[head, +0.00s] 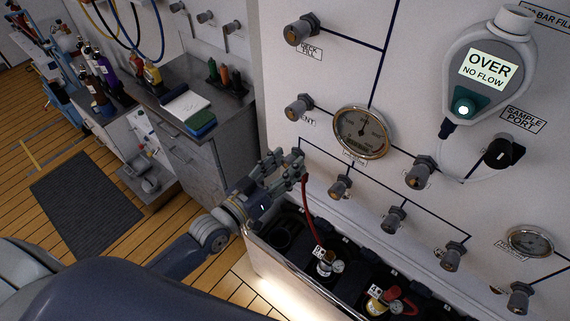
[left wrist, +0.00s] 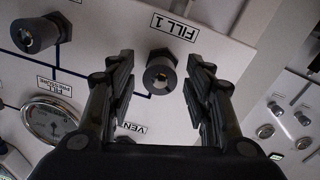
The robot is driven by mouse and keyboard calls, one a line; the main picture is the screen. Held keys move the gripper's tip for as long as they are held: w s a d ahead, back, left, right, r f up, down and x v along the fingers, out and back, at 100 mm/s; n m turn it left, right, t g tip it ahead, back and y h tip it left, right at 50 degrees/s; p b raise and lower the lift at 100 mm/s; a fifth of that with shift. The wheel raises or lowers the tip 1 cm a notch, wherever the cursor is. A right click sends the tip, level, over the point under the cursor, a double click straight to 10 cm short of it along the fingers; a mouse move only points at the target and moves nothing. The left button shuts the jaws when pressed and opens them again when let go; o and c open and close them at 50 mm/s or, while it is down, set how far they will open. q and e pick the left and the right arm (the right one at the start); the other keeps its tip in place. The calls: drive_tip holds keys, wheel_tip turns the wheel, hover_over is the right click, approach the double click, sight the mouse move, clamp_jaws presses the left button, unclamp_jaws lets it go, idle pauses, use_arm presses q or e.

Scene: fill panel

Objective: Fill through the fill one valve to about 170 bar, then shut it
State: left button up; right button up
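The fill one valve is a dark round knob (left wrist: 160,73) beside its "FILL 1" label (left wrist: 175,27), which appears upside down in the left wrist view. My left gripper (left wrist: 160,88) is open, with one finger on each side of the knob and visible gaps; I cannot tell how far forward the fingertips reach. My right gripper is not in view.
Several similar knobs, including one right of my gripper (head: 340,187), line the panel. A red hose (head: 310,208) hangs below my gripper to a bottle (head: 326,266) in the trough. An analyzer (head: 488,72) reads "OVER NO FLOW". A grey cabinet (head: 190,150) stands left.

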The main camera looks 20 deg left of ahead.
use_arm(q)
drive_tip(key=shift+s, duration=0.1)
drive_tip(key=v, duration=1.1)
drive_tip(key=shift+s+a, duration=0.15)
drive_tip(key=shift+s, duration=0.25)
drive_tip(key=shift+f, duration=0.15)
idle(1.7)
